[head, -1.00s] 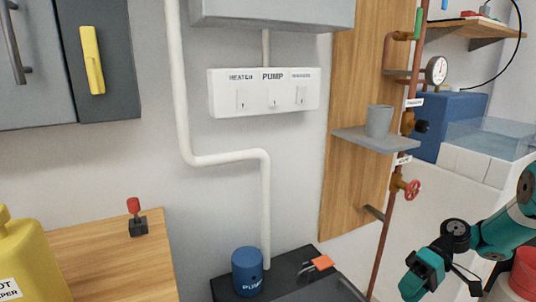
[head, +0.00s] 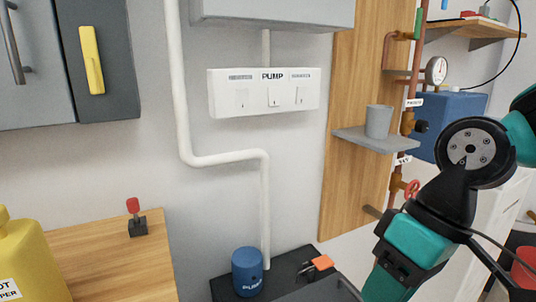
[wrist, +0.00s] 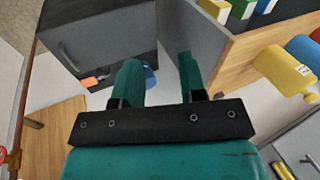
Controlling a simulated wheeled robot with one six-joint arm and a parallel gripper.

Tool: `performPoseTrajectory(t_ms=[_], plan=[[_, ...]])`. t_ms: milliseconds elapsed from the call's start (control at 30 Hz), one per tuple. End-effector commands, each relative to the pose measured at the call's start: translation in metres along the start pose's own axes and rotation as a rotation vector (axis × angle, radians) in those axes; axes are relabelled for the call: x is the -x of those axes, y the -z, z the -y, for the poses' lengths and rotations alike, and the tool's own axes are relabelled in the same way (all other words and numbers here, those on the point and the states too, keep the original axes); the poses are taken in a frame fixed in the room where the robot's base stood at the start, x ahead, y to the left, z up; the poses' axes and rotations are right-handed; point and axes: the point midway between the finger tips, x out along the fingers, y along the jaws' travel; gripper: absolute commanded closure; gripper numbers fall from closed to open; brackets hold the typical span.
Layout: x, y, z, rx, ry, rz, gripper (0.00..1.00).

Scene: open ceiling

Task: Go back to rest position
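My gripper (wrist: 158,80) shows in the wrist view with its two teal fingers spread apart and nothing between them. In the wrist view it faces a dark grey cabinet (wrist: 95,30), with the blue pump (wrist: 150,78) partly hidden behind the left finger. In the head view my teal and black arm reaches in from the right edge and runs down to the bottom edge. The gripper's fingertips are out of that view.
A switch panel (head: 264,93) labelled pump is on the wall. The blue pump (head: 247,271) stands on a dark surface beside an orange piece (head: 322,262). A grey cup (head: 379,121) stands on a small shelf (head: 363,140). A yellow jug (head: 30,262) is at lower left.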

Motion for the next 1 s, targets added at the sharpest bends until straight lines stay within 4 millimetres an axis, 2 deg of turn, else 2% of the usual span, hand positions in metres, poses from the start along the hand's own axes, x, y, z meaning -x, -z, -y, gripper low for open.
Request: performPoseTrajectory(t_ms=[33,200,300,567,700,800,900,1000], plan=[[0.001,-0.011,0.008,0.017,-0.021,-0.015,0.62],[-0.001,-0.043,0.023,0.051,-0.082,-0.059,0.62],[0.027,-0.037,0.033,0.046,-0.081,-0.057,0.62],[0.088,-0.028,0.058,0.045,-0.080,-0.056,0.62],[0.133,-0.021,0.075,0.045,-0.080,-0.056,0.62],[0.159,-0.017,0.086,0.045,-0.080,-0.056,0.62],[0.175,-0.014,0.093,0.045,-0.079,-0.056,0.62],[0.182,-0.013,0.096,0.045,-0.079,-0.055,0.62]])
